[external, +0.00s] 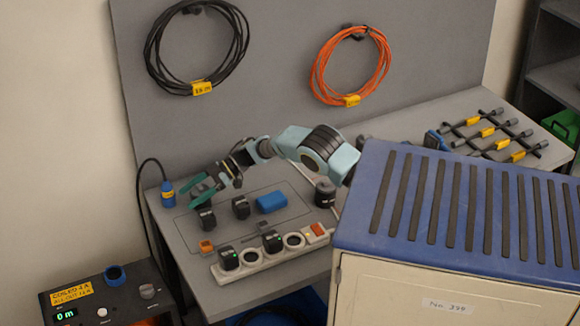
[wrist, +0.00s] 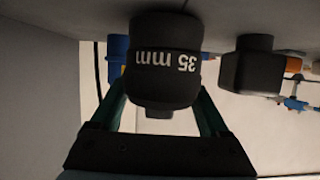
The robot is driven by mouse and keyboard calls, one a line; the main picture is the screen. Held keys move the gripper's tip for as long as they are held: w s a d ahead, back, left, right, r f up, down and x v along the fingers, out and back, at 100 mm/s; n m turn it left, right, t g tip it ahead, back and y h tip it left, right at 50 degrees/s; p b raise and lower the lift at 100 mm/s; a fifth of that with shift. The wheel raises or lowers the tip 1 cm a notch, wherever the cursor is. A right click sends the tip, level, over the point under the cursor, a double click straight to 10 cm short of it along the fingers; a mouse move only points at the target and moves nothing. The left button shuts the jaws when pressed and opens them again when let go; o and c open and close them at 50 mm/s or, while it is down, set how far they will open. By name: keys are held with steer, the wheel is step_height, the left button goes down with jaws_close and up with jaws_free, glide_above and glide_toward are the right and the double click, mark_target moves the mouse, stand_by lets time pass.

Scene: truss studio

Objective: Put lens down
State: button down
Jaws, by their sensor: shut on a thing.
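The lens (wrist: 165,65) is a black barrel with a white "35 mm" mark, which reads upside down in the wrist view. My gripper (external: 202,190) is shut on it, with a green finger on each side of the barrel. In the external view, my gripper is over the left part of the grey workbench (external: 285,283). The fingers partly hide the lens there. I cannot tell whether the lens touches the bench.
A dark block (external: 241,208) and a blue box (external: 271,202) lie right of my gripper. A power strip (external: 262,262) with black plugs runs along the front. A blue connector (external: 168,194) stands at left. A blue-topped cabinet (external: 470,205) blocks the right foreground.

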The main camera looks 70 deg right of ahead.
steer(key=shift+f, duration=0.25)
jaws_free()
steer(key=shift+r, duration=0.2)
steer(key=b+v, duration=0.2)
steer(key=v, duration=1)
steer(key=shift+b, duration=0.3)
steer(key=shift+f, duration=0.15)
